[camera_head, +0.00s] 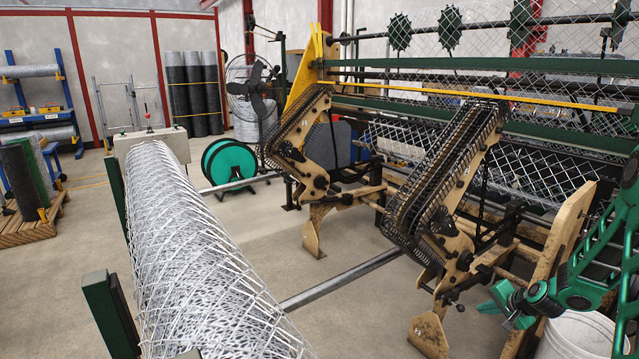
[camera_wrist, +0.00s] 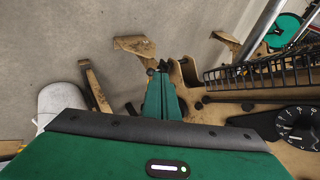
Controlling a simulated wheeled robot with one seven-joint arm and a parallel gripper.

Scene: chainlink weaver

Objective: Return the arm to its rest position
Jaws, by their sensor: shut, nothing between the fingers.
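My gripper (camera_head: 494,306) is at the lower right of the head view, at the end of my green arm. It is in front of the tan frame of the weaving machine (camera_head: 432,338). In the wrist view, the green fingers of my gripper (camera_wrist: 157,70) are together, with nothing held between them. They point down past the machine's tan feet toward the concrete floor. The arm's upper links run off the right edge of the head view.
A white bucket (camera_head: 578,338) stands below my arm; it also shows in the wrist view (camera_wrist: 62,104). A black dial (camera_wrist: 297,127) and chain track (camera_wrist: 262,70) lie right of the fingers. A mesh roll (camera_head: 195,255) is at left. Open floor (camera_head: 340,325) lies between roll and machine.

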